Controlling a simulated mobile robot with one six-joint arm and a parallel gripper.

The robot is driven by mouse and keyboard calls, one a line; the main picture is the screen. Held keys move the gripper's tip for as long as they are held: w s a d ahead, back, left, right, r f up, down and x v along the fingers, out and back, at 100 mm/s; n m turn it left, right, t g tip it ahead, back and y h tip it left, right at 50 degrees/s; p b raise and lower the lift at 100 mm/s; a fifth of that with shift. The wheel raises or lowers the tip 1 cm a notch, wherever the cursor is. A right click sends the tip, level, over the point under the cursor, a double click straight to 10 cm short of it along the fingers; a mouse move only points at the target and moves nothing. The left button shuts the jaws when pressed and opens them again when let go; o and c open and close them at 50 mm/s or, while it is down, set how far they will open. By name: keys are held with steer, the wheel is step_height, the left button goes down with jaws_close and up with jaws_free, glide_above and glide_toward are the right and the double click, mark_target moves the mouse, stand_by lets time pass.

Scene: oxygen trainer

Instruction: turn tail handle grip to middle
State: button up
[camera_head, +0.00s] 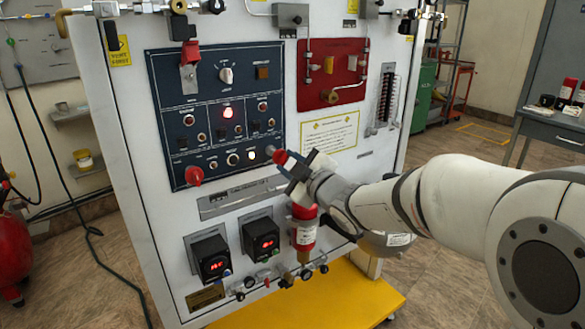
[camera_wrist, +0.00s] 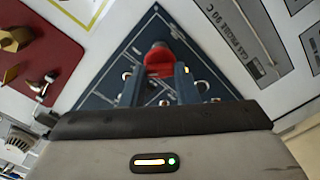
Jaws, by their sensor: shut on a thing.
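A red handle grip (camera_head: 280,157) is at the lower right corner of the dark blue control panel (camera_head: 160,100). My gripper (camera_head: 289,163) reaches it from the right. In the wrist view the red grip (camera_wrist: 158,58) sits between the two dark fingers of my gripper (camera_wrist: 159,72), which are shut on it. The fingers hide the sides of the grip, and its exact angle is hard to tell. A second red knob (camera_head: 194,175) is at the panel's lower left corner, apart from my gripper.
A red plate with fittings (camera_head: 332,72) is above right. Below are two black display boxes (camera_head: 210,258) and a red cylinder (camera_head: 304,232). A yellow base (camera_head: 330,300) juts out below the cabinet.

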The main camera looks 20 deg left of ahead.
steer(key=n+b, duration=0.6)
steer(key=b, duration=0.2)
steer(key=shift+f+n, duration=0.15)
steer(key=shift+n, duration=0.25)
steer(key=shift+n+b, duration=0.55)
steer(key=shift+n, duration=0.05)
steer(key=shift+r+n, duration=0.2)
steer(key=shift+n, duration=0.1)
steer(key=o, duration=1)
steer(key=shift+s, duration=0.1)
